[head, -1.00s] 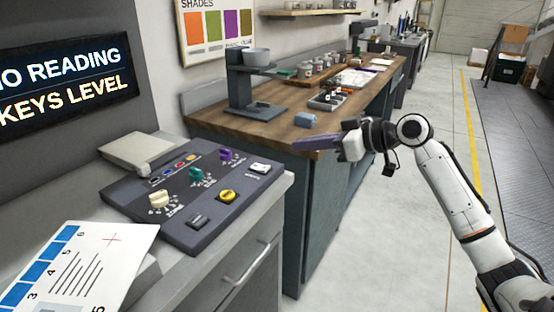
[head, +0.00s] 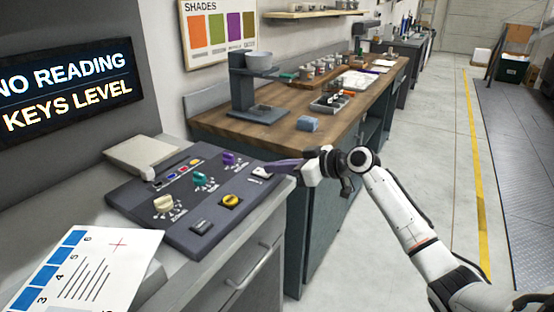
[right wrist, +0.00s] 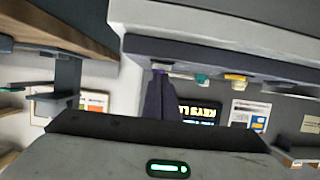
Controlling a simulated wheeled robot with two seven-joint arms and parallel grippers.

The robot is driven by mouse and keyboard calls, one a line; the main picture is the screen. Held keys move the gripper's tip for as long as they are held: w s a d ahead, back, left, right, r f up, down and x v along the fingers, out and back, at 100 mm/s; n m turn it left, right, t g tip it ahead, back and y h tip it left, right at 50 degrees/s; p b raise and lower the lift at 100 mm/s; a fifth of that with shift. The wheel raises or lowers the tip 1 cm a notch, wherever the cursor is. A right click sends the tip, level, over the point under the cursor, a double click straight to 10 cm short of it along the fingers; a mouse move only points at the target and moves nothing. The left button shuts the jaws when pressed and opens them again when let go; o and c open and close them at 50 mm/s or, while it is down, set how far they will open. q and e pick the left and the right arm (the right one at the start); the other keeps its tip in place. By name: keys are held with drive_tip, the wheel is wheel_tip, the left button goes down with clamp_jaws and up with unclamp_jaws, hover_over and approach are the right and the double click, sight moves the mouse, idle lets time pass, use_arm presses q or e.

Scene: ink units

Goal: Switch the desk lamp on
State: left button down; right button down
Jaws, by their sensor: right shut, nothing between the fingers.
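A dark control console (head: 185,235) lies on the grey cabinet at left. No desk lamp is plainly recognisable. My right gripper (head: 277,167) is shut and empty, its tips by the white switch; I cannot tell whether they touch. The right wrist view shows the shut fingers (right wrist: 160,101) near the console edge (right wrist: 205,58). My left gripper is out of view.
A wall display (head: 70,92) hangs above the console. A printed sheet (head: 90,265) lies at front left. The floor at right is open.

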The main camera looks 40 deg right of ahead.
drive_tip(key=shift+f, duration=0.1)
drive_tip(key=shift+s+f+b, duration=0.1)
drive_tip(key=shift+f+b, duration=0.3)
drive_tip(key=shift+b, duration=0.15)
drive_tip(key=shift+r, duration=0.2)
drive_tip(key=shift+r+p, duration=0.45)
drive_tip(key=shift+r, duration=0.25)
